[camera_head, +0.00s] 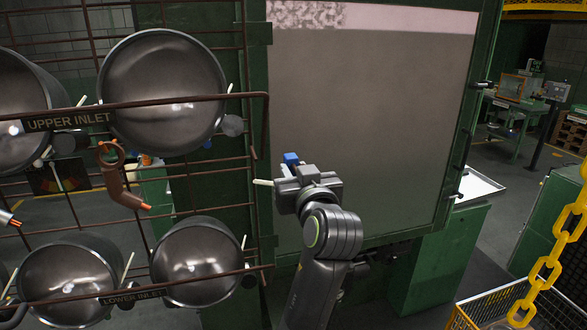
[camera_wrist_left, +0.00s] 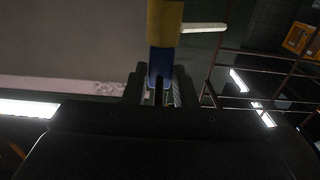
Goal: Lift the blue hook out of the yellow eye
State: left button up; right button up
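My left gripper (camera_head: 293,172) is in front of the large grey panel, right of the pot rack. A small blue piece (camera_head: 291,158), which looks like the blue hook, shows at its tip. In the left wrist view the blue hook (camera_wrist_left: 161,62) sits between the fingers of the left gripper (camera_wrist_left: 161,88), which look closed on it. A yellow piece (camera_wrist_left: 164,22), likely the yellow eye, meets the blue just beyond the fingertips. Whether hook and eye are still linked cannot be told. The head view does not show the yellow piece. My right gripper is out of view.
A brown wire rack (camera_head: 170,105) with several hanging metal pots (camera_head: 163,85) stands left. A copper-coloured ring piece (camera_head: 118,178) hangs on it. A pale peg (camera_wrist_left: 203,27) is beside the yellow piece. A yellow chain (camera_head: 548,265) hangs right above a yellow-rimmed basket (camera_head: 480,302).

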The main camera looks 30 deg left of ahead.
aim_at(295, 166)
pick_arm(q)
jog(key=shift+w+a+f, duration=0.1)
jog(key=shift+a, duration=0.05)
jog(key=shift+c, duration=1.2)
jog(key=shift+w, duration=0.1)
jog(key=shift+c, duration=1.1)
grip_shut()
jog(key=r, duration=0.3)
jog(key=r+b, duration=0.1)
jog(key=r, duration=0.5)
jog(key=shift+w+a+b, duration=0.15)
jog(key=shift+a+b, duration=0.1)
jog(key=shift+b, duration=0.05)
jog(key=shift+d+r, duration=0.1)
jog(key=shift+r, duration=0.1)
jog(key=shift+s+d+r, duration=0.15)
jog(key=shift+s+d, duration=0.25)
jog(key=shift+d, duration=0.05)
jog(key=b+v, duration=0.1)
jog(key=v, duration=0.2)
jog(key=shift+s+d, duration=0.15)
jog(key=shift+d, duration=0.1)
jog(key=b+v, duration=0.2)
jog(key=v, duration=0.3)
jog(key=shift+s+d+r, duration=0.1)
jog(key=shift+s, duration=0.05)
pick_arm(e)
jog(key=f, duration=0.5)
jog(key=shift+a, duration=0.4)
